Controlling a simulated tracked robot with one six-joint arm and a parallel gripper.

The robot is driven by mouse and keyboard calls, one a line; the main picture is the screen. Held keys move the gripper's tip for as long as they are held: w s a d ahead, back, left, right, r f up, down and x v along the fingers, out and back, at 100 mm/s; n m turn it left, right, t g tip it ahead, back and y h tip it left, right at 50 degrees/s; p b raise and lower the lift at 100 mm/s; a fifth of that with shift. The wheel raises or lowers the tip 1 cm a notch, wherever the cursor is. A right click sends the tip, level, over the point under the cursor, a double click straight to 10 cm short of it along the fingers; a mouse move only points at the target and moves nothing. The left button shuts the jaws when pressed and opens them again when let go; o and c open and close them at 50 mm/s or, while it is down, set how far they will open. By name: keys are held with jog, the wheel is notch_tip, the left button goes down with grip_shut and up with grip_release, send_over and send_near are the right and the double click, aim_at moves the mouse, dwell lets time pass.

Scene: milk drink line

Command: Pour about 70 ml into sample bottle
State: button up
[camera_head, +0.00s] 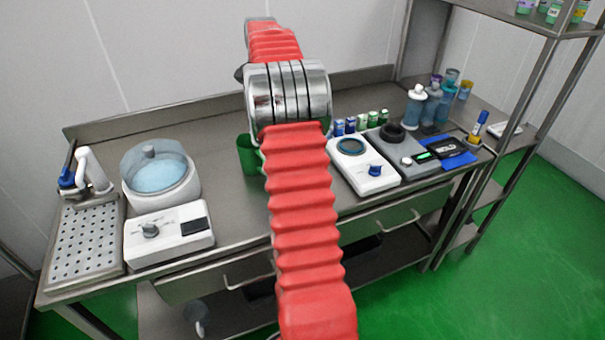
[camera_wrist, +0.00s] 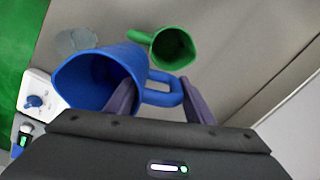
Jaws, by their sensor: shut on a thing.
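In the wrist view, a blue jug (camera_wrist: 90,85) is at my gripper (camera_wrist: 157,82), with its wide mouth toward the camera. The gripper's dark fingers are shut on its handle. The jug's inside is dark blue, and I cannot tell the liquid level. A clear, greyish round vessel (camera_wrist: 76,40) stands on the table past the jug's rim, apart from it. It may be the sample bottle, but its form is too faint to tell. In the head view, my red arm hides the gripper, the blue jug and the clear vessel.
A green jug (camera_wrist: 172,48) stands near the blue one; it shows partly behind my arm in the head view (camera_head: 247,155). A lidded bowl device (camera_head: 168,235) and perforated tray (camera_head: 85,240) are left. Bottles (camera_head: 416,103) stand at right.

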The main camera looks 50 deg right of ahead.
jog(key=s+t, duration=0.1)
jog(key=s+r+t, duration=0.1)
jog(key=shift+a+r+t, duration=0.1)
jog(key=shift+r+t, duration=0.1)
jog(key=shift+t, duration=0.1)
jog(key=shift+s+a+f+t, duration=0.1)
jog(key=shift+s+f+t, duration=0.2)
jog(key=shift+s+t, duration=0.25)
jog(key=shift+s+a+r+t+h+p, duration=0.1)
jog(key=shift+s+t+h+p, duration=0.2)
jog(key=shift+s+t, duration=0.75)
jog(key=shift+t, duration=0.5)
jog(key=shift+s+r+p, duration=0.15)
jog(key=shift+p, duration=0.15)
jog(key=shift+s+a+r+t+h+p, duration=0.15)
jog(key=shift+s+t+p, duration=0.1)
jog(key=shift+t+p, duration=0.35)
jog(key=shift+s+f+t+h+p, duration=0.15)
jog(key=shift+s+t+p, duration=0.15)
jog(key=shift+t, duration=0.5)
jog(key=shift+w+r+p, duration=0.1)
jog(key=shift+w+p, duration=0.6)
jog(key=shift+p, duration=0.1)
jog(key=shift+s+t+p, duration=0.25)
jog(key=shift+t+p, duration=0.35)
jog(key=shift+p, duration=0.7)
dwell(1.6)
